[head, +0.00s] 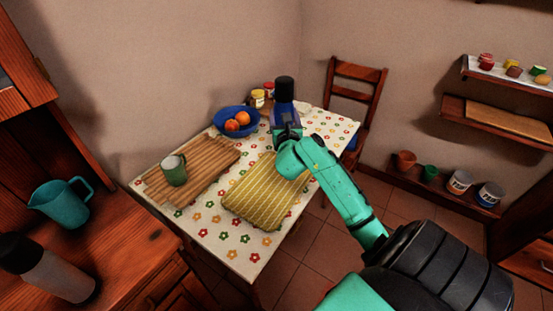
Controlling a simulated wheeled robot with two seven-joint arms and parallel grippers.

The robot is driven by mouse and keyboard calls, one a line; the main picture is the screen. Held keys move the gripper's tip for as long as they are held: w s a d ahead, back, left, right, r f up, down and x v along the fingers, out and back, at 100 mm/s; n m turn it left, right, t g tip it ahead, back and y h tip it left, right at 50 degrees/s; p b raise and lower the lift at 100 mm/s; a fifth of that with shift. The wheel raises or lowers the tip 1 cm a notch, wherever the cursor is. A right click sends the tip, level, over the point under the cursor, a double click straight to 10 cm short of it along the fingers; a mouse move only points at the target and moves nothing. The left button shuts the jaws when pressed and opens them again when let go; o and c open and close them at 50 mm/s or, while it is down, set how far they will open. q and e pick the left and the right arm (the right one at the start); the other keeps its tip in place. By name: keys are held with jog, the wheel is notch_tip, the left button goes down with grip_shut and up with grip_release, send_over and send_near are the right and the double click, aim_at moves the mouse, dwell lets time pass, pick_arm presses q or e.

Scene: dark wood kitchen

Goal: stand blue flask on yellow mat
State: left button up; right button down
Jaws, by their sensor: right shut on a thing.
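The blue flask (284,107) has a black cap and stands upright over the back right part of the table. My right gripper (286,130) is shut on the blue flask, reaching it from the front; the arm covers the lower part of the flask. I cannot tell whether its base touches the table. The yellow mat (250,201), with pale stripes, lies flat at the front right of the table, in front of the flask. My arm covers the mat's right back part. My left gripper is not in view.
The table (197,227) has a flowered cloth. A green mug (174,170) stands on a slatted wooden mat (214,152) at the left. A blue bowl (223,118) with oranges and small jars (257,98) stand at the back. A chair (356,85) is behind the table.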

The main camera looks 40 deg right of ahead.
notch_tip(320, 180, down, 14)
jog(key=b, duration=0.4)
jog(key=shift+f, duration=0.25)
jog(key=shift+w+d+f, duration=0.1)
grip_release()
jog(key=v, duration=1.2)
jog(key=shift+b, duration=0.4)
